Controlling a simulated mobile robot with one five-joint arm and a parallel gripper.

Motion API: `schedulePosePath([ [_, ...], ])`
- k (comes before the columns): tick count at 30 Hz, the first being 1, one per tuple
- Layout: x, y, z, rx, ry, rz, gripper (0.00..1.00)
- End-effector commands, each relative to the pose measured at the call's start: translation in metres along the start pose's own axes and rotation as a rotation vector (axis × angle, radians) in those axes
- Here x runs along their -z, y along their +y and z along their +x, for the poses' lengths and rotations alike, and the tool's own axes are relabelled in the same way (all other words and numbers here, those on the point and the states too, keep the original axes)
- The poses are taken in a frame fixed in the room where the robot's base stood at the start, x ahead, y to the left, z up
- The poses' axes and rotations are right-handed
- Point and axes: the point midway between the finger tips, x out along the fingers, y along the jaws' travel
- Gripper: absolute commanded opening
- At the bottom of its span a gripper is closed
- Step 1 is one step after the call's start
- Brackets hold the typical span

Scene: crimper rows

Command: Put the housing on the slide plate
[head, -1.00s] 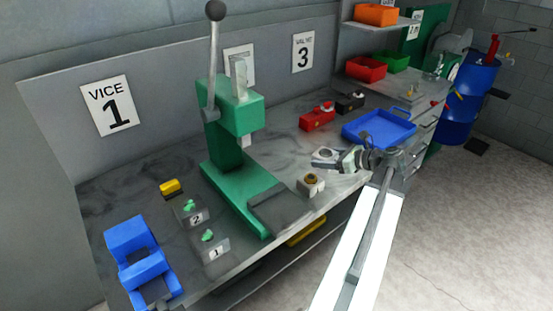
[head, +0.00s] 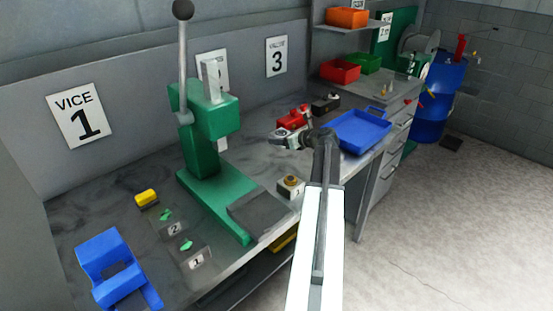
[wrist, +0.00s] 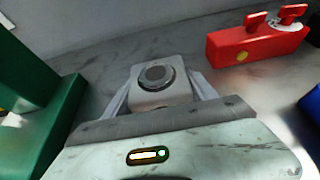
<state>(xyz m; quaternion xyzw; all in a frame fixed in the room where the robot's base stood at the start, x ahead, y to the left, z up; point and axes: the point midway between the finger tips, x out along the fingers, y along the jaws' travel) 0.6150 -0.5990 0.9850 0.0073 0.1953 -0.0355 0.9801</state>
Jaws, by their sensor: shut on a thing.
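My gripper (head: 281,138) is in the right middle of the head view, over the bench to the right of the green press. In the wrist view my gripper (wrist: 162,92) has a finger on each side of a pale grey housing (wrist: 150,98) with a round dark-ringed top. It is shut on this housing, which looks upright. In the head view the housing is small and partly hidden by my gripper. The slide plate appears to be the dark grey plate (head: 258,214) on the front of the press base. The plate looks bare, and the housing is apart from it.
The green press (head: 208,135) with its tall lever stands left of my gripper. A small block with a yellow-brown top (head: 291,187) sits right of the plate. A red fixture (head: 291,121) and a blue tray (head: 362,132) are near my arm. A blue vice (head: 108,265) is at front left.

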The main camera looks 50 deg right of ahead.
Motion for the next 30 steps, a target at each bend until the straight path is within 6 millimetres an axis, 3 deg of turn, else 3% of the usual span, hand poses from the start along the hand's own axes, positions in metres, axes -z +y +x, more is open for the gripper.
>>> schedulePosePath([
  [1,0.017,0.000,0.007,0.000,-0.002,0.001,0.00],
  [8,0.021,0.000,0.008,0.000,-0.002,0.001,0.00],
  [15,0.054,0.000,0.022,0.000,-0.002,0.001,0.00],
  [27,0.055,-0.001,0.022,0.000,-0.002,0.001,0.00],
  [28,0.054,-0.001,0.022,0.000,0.000,0.000,0.74],
  [30,0.054,-0.001,0.021,0.000,0.000,0.000,0.87],
])
